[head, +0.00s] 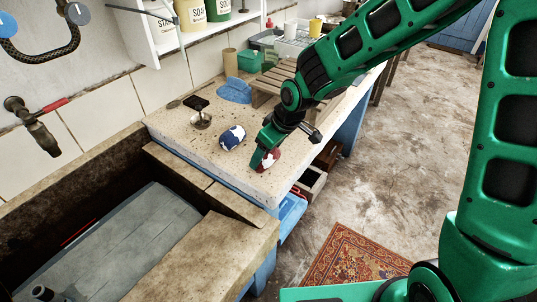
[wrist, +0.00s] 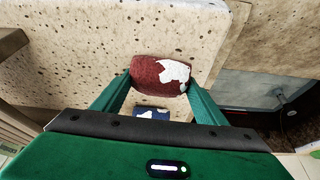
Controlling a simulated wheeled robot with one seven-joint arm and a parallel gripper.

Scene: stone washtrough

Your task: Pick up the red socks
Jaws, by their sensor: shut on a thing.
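The red socks (head: 269,160) are a rolled dark red bundle with a white patch, near the front corner of the speckled stone counter (head: 190,140). In the wrist view, the red socks (wrist: 158,76) sit between the two green fingers of my gripper (wrist: 160,84), one finger against each side. My gripper (head: 263,157) is shut on them in the head view, where it hides part of them. I cannot tell whether the bundle still touches the counter.
A blue and white sock bundle (head: 232,138) lies close by on the counter. The sunken trough (head: 120,240) is at left. Open drawers (head: 311,182) jut out below the counter.

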